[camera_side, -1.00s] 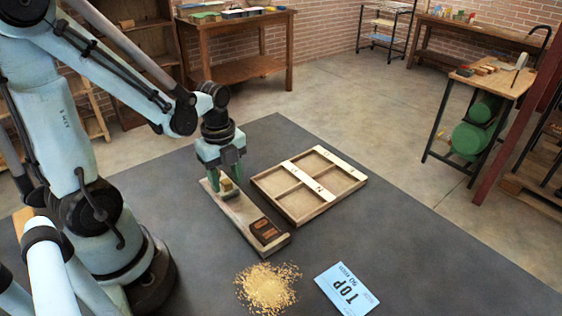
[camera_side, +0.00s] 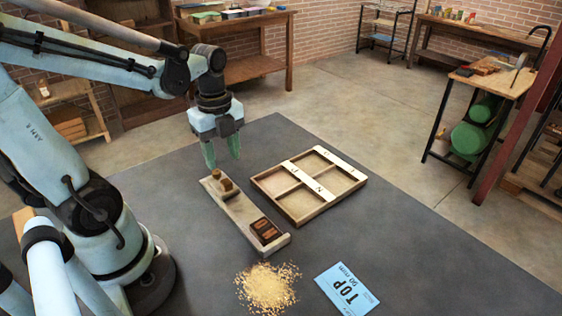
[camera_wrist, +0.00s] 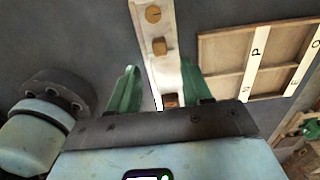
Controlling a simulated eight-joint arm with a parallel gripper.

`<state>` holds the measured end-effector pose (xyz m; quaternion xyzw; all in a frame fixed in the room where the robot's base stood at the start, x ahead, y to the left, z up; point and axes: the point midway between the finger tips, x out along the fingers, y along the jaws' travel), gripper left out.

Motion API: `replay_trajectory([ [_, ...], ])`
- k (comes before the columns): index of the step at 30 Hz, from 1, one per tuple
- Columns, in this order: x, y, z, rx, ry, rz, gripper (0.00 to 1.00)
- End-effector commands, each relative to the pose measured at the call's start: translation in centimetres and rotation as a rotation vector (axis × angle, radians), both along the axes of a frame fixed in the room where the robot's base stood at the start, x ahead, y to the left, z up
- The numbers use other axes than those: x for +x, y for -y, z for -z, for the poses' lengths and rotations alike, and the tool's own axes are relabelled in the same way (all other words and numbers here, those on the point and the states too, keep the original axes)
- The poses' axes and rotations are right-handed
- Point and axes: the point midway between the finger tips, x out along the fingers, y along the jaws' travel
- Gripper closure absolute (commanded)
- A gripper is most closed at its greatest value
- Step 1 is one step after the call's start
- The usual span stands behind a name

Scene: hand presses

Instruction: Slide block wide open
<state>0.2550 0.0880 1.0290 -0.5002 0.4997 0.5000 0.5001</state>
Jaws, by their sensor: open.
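The hand press is a long pale wooden board (camera_side: 243,213) lying on the dark table. A sliding block with a wooden knob (camera_side: 227,186) sits toward its far end. A smaller wooden peg (camera_side: 216,173) stands just beyond the knob. A dark brown mould piece (camera_side: 265,231) with light markings lies at the near end. My gripper (camera_side: 222,163) is open and empty above the far end of the board, clear of the block. In the wrist view, my gripper's green fingers (camera_wrist: 156,85) are spread on either side of the board, and a wooden knob (camera_wrist: 159,46) shows beyond them.
A divided wooden tray (camera_side: 305,190) with lettered white strips lies close to the right of the board. The table to the right is clear.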

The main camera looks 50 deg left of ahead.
Motion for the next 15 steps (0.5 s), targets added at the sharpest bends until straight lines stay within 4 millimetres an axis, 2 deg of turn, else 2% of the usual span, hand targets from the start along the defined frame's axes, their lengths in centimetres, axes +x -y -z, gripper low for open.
replay_trajectory([
  [9, 0.0, 0.0, -3.9, 0.000, 0.000, 0.000, 0.51],
  [15, 0.0, 0.0, -5.1, 0.000, 0.000, 0.000, 0.51],
])
